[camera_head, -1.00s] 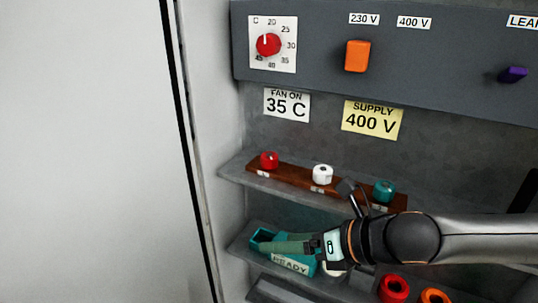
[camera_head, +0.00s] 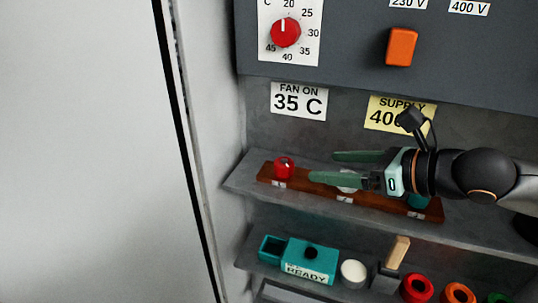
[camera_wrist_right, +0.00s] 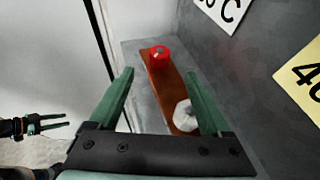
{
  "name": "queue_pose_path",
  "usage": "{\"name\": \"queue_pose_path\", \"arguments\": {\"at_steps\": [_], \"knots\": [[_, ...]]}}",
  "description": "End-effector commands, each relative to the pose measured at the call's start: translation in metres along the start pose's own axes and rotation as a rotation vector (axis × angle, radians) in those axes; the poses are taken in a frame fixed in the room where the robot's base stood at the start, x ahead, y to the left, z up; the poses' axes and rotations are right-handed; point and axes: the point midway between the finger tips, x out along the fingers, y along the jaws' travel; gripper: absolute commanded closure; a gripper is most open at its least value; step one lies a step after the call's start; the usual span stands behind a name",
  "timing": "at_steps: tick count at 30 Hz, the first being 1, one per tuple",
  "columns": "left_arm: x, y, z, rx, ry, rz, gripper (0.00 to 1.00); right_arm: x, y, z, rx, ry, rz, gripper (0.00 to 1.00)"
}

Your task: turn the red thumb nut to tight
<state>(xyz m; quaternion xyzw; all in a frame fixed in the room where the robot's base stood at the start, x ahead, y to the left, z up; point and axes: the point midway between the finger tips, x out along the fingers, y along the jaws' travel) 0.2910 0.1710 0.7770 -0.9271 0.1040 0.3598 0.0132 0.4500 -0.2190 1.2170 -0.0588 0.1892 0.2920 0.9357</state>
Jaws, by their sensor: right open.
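The red thumb nut (camera_head: 284,168) sits at the left end of a brown wooden strip (camera_head: 384,203) on the upper shelf. In the right wrist view the red nut (camera_wrist_right: 158,56) is beyond the fingertips, between them. My right gripper (camera_head: 322,167) is open and empty, its fingers pointing left toward the red nut but apart from it. It also shows in the right wrist view (camera_wrist_right: 158,85). A white nut (camera_wrist_right: 184,115) on the strip is mostly hidden behind the fingers in the head view. My left gripper (camera_wrist_right: 62,123) shows only at the left of the right wrist view, with its fingers apart.
A teal nut (camera_head: 419,201) is partly hidden by my right gripper. The lower shelf holds a teal READY box (camera_head: 310,262), a white round piece (camera_head: 353,273), a wooden block (camera_head: 398,250) and coloured rings (camera_head: 417,287). A dial panel (camera_head: 350,60) is above. A pale door (camera_head: 80,150) stands left.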

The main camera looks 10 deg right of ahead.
Motion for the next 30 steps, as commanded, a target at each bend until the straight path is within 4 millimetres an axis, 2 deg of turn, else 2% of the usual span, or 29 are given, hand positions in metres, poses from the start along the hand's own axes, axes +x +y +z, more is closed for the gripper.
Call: {"name": "queue_pose_path", "arguments": {"at_steps": [8, 30], "knots": [[-0.003, 0.003, 0.005, -0.002, -0.01, 0.004, 0.5, 0.012, -0.002, 0.0, -0.002, 0.001, -0.007, 0.18], [-0.002, 0.003, 0.004, -0.004, -0.009, 0.004, 0.5, 0.082, 0.001, -0.001, -0.001, 0.002, 0.002, 0.18]]}}
